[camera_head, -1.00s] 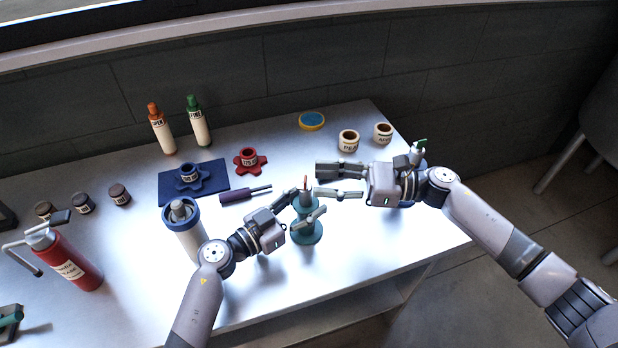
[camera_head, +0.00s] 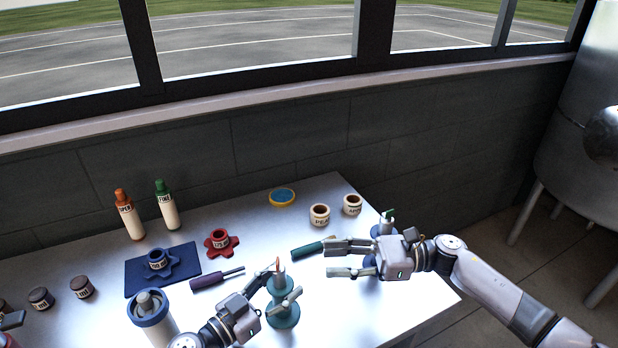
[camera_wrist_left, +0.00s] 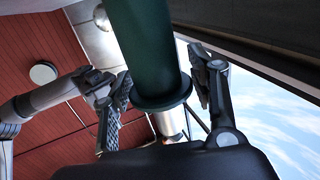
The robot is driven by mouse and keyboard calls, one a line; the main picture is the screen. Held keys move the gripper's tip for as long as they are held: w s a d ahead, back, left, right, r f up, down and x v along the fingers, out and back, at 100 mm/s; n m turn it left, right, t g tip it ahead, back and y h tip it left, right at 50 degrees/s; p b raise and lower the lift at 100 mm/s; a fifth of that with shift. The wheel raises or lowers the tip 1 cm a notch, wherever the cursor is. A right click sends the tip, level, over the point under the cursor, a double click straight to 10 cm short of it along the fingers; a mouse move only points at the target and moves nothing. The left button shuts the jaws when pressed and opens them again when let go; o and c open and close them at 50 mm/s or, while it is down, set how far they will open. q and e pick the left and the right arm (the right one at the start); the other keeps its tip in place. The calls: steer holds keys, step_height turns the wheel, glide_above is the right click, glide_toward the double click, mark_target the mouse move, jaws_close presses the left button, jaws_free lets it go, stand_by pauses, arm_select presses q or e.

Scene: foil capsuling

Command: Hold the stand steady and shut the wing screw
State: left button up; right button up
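The teal stand (camera_head: 283,318) stands upright near the table's front edge, with a small reddish wing screw (camera_head: 277,265) at its top. My left gripper (camera_head: 283,286) is open, with one finger on each side of the stand's upper part. In the left wrist view, the dark green column (camera_wrist_left: 150,50) with its flange passes between the fingers of my left gripper (camera_wrist_left: 163,85); I cannot tell whether they touch it. My right gripper (camera_head: 328,258) is open and empty, to the right of the stand and clear of the wing screw.
A green-handled tool (camera_head: 308,249) lies by my right gripper's upper finger. A purple tool (camera_head: 210,281) and a grey-blue canister (camera_head: 152,308) are left of the stand. Red (camera_head: 219,244) and blue (camera_head: 157,262) star-shaped pieces, two bottles and cups stand farther back.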

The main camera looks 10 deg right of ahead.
arm_select(q)
steer(key=o, duration=0.3)
steer(key=shift+o, duration=0.2)
